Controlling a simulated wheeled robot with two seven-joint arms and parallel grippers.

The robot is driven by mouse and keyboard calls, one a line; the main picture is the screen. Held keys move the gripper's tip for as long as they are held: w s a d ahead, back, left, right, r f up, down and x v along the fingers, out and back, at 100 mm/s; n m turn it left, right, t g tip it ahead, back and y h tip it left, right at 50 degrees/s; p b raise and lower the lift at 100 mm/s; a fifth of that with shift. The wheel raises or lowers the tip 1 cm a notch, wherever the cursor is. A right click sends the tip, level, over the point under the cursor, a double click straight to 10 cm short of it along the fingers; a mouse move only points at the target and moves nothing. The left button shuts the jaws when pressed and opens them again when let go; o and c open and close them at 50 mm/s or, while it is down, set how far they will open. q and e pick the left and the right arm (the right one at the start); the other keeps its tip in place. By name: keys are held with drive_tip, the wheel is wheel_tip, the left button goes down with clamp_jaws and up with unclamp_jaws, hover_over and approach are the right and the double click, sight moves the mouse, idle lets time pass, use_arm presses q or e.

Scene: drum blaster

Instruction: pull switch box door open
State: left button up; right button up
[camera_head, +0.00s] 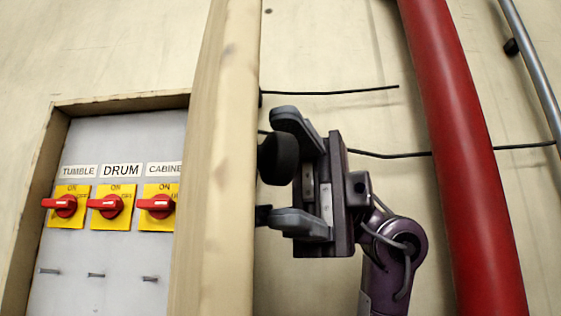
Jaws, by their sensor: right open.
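The switch box (54,160) is on the wall at the left, and its inside panel is exposed. Its beige door (222,150) stands swung out, seen nearly edge-on, along the right side of the opening. A round black knob (277,158) sticks out from the right side of the door. My right gripper (282,168) is open to the right of the door. Its grey fingers lie above and below the knob, apart from it as far as I can see. My left gripper is not in view.
Inside the box are several red switches (106,206) on yellow plates, with labels and small bolts below. A thick red pipe (465,160) runs down the wall right of my arm. A thin grey pipe (532,62) and dark cables (390,155) are also there.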

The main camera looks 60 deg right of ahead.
drive_tip(key=d, duration=0.4)
drive_tip(key=shift+w+d, duration=0.3)
drive_tip(key=shift+w, duration=0.1)
drive_tip(key=shift+a, duration=0.1)
